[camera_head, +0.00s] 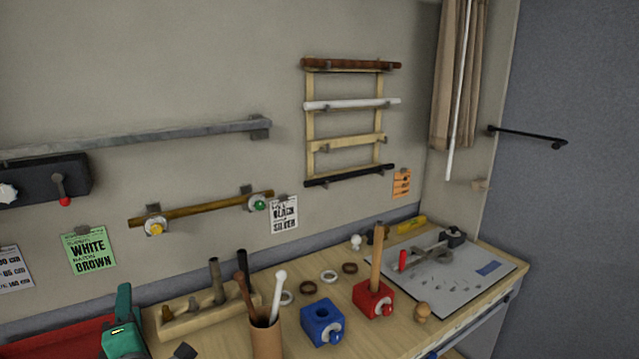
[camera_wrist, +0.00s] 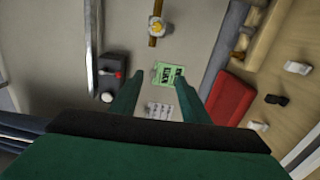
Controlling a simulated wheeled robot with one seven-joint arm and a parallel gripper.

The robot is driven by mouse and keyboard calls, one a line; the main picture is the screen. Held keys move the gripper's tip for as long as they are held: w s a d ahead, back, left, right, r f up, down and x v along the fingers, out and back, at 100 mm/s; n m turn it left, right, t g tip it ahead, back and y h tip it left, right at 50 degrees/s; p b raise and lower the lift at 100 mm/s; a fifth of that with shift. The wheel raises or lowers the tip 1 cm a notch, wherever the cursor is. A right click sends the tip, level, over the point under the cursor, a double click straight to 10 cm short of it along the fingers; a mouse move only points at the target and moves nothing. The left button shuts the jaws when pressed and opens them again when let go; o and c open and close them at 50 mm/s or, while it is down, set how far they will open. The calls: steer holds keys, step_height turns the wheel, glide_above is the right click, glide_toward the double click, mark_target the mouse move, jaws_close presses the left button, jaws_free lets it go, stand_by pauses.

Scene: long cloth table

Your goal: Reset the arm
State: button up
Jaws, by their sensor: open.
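My gripper (camera_wrist: 152,98) shows in the wrist view as two green fingers spread apart, with nothing between them but the wall behind. A green card with dark print (camera_wrist: 168,77) hangs on that wall beyond the fingertips. In the head view a teal-green part of my arm (camera_head: 123,325) shows at the lower left, beside a red tray (camera_head: 60,342).
The wooden bench (camera_head: 240,340) carries a brown cup (camera_head: 266,340) with rods, a blue block (camera_head: 322,324), a red block (camera_head: 373,299) with an upright stick, and several rings. A wall rail (camera_head: 150,138) and a rod rack (camera_head: 345,104) are behind. A dark wall box (camera_head: 40,178) is at left.

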steer(key=s+d+f+m+h, duration=0.2)
steer(key=s+d+f+m, duration=0.2)
steer(key=d+f+m, duration=0.3)
steer(key=s+d+f+m+t+h, duration=0.1)
steer(key=s+d+f+m, duration=0.4)
steer(key=f, duration=0.5)
steer(key=s+d+f+m+h, duration=0.2)
steer(key=s+d+f+m, duration=0.25)
steer(key=d+f, duration=0.3)
steer(key=s+d+f+m+h, duration=0.2)
steer(key=s+d, duration=0.6)
steer(key=s, duration=0.4)
steer(key=s+d+f+m+h, duration=0.2)
steer(key=s+d+f+m, duration=0.2)
steer(key=s+d, duration=0.5)
steer(key=s+m, duration=0.2)
steer(key=s, duration=0.1)
steer(key=shift+s+d+f+g+h, duration=0.2)
steer(key=shift+f+g+h, duration=0.1)
steer(key=shift+f+g, duration=0.1)
steer(key=shift+c, duration=0.7)
